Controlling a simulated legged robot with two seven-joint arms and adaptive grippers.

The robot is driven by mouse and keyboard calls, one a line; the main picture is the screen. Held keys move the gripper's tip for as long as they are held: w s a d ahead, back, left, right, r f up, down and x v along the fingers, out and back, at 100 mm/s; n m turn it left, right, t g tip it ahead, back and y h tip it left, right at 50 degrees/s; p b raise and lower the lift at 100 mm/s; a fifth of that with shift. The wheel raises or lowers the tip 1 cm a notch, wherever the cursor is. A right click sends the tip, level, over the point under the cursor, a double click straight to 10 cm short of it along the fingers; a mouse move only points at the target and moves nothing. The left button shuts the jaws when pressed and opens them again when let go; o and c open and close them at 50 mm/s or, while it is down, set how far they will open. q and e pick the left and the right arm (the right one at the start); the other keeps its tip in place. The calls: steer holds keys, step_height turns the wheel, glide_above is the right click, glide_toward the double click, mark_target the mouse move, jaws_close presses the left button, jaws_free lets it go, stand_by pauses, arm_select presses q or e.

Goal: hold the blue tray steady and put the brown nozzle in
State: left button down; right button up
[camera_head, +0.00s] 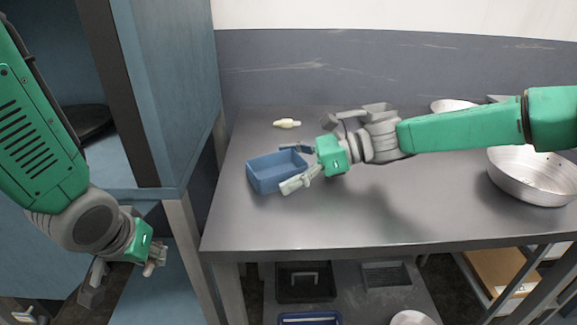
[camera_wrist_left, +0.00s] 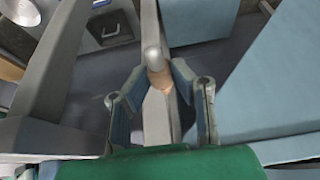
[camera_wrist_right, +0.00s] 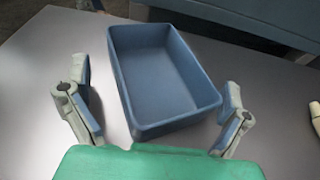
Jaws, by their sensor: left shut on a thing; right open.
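The blue tray (camera_head: 262,186) sits empty on the left part of the metal table; it also shows in the right wrist view (camera_wrist_right: 165,128). My right gripper (camera_head: 288,168) is open, with its fingers spread on either side of the tray's near end. In the right wrist view gaps show between the fingers and the tray walls. My left gripper (camera_head: 124,276) hangs low, left of the table and apart from the tray. In the left wrist view it is shut on the brown nozzle (camera_wrist_left: 161,80), which has a grey rounded tip. The fingers hide part of the nozzle.
A cream-coloured piece (camera_head: 287,124) lies on the table behind the tray. A metal pan (camera_head: 535,180) stands at the right. A blue cabinet (camera_head: 165,90) rises left of the table, beside my left arm. The table's front middle is clear.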

arm_select(q)
steer(key=shift+a, duration=0.1)
arm_select(e)
steer(key=shift+a, duration=0.1)
steer(key=c, duration=1)
steer(key=shift+c, duration=0.7)
steer(key=o, duration=0.9)
steer(key=shift+o, duration=0.2)
